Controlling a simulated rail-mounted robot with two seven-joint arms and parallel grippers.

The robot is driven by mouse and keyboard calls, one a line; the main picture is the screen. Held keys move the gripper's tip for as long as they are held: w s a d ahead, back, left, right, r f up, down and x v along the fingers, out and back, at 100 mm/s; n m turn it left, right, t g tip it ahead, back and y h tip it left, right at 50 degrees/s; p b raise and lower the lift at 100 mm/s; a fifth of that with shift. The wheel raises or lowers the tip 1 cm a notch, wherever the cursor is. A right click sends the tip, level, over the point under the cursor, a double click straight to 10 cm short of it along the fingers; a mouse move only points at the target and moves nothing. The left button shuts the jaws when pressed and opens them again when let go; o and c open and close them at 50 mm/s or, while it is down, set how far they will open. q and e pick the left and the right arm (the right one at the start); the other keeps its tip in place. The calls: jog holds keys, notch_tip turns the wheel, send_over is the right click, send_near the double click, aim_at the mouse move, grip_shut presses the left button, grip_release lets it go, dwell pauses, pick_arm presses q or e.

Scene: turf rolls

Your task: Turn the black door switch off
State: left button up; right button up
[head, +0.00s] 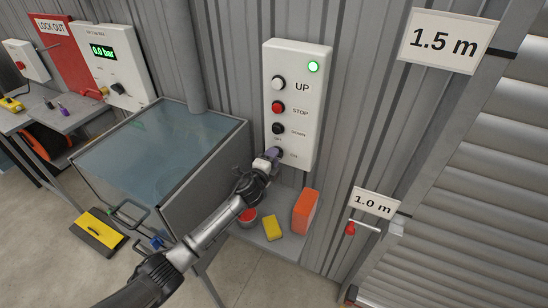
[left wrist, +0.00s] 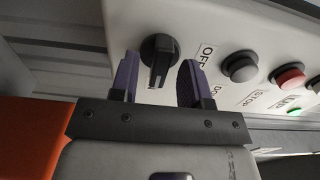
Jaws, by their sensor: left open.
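The black door switch (left wrist: 158,50) is a rotary knob at the bottom of the white control panel (head: 298,85). In the left wrist view its raised bar points down the picture, with a pale mark near its lower end. A label reading OFF (left wrist: 207,55) is printed to the right of the knob there. My left gripper (head: 273,153) is at the panel's lower end and covers much of the switch in the head view. In the left wrist view its two purple fingers are open, one on each side of the knob, with gaps visible. My right gripper is not in view.
Above the switch sit a black DOWN button (head: 278,128), a red STOP button (head: 278,107), a white UP button (head: 278,83) and a lit green lamp (head: 313,67). Below are a shelf with an orange block (head: 306,211) and yellow sponge (head: 272,228). A glass-topped tank (head: 150,150) stands left.

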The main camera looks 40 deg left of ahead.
pick_arm(q)
jog(key=shift+w+a, duration=0.15)
jog(key=shift+w, duration=0.4)
jog(key=shift+c, duration=0.4)
grip_shut()
